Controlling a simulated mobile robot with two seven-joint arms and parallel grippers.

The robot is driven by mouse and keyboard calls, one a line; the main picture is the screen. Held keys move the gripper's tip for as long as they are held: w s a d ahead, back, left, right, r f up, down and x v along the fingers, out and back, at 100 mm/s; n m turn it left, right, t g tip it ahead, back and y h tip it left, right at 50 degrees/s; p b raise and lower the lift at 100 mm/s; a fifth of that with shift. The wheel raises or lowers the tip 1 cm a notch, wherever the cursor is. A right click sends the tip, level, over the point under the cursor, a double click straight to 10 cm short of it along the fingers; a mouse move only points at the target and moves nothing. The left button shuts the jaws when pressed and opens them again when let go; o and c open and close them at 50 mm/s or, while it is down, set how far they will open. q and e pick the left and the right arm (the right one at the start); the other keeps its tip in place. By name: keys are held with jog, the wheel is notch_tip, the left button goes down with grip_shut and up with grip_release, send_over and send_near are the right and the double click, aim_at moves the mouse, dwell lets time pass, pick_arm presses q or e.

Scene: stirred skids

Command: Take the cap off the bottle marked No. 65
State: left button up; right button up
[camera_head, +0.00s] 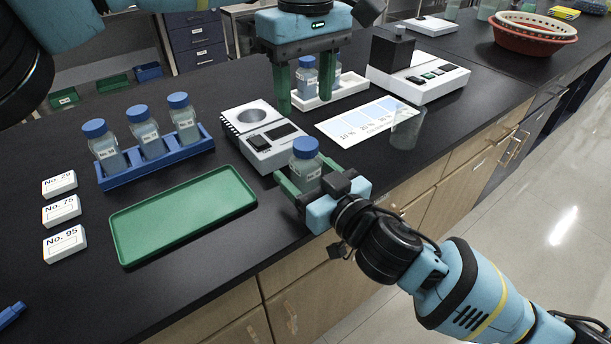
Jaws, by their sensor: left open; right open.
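A bottle with a blue cap (305,148) stands upright near the front edge of the bench. Its label is too small to read surely. My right gripper (303,170) is open, with its green fingers on either side of this bottle's body. My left gripper (304,104) is open and points down over the white tray (318,101) farther back. A blue-capped bottle (307,78) shows between its fingers, and another (337,75) stands just right of it. Several capped bottles (148,134) stand in the blue rack (158,170) at left. I cannot tell which bottle is No. 65.
A green tray (185,216) lies empty in front of the blue rack. Number cards (62,213) lie at left. A grey device (262,138) sits behind the near bottle. A clear beaker (407,129) stands beside a printed sheet (350,124). A white-based device (420,75) is at the back.

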aim_at(306, 143)
grip_shut()
pick_arm(q)
jog(key=shift+d+m, duration=0.1)
jog(key=shift+m, duration=2.2)
jog(key=shift+f, duration=4)
jog(key=shift+c, duration=0.2)
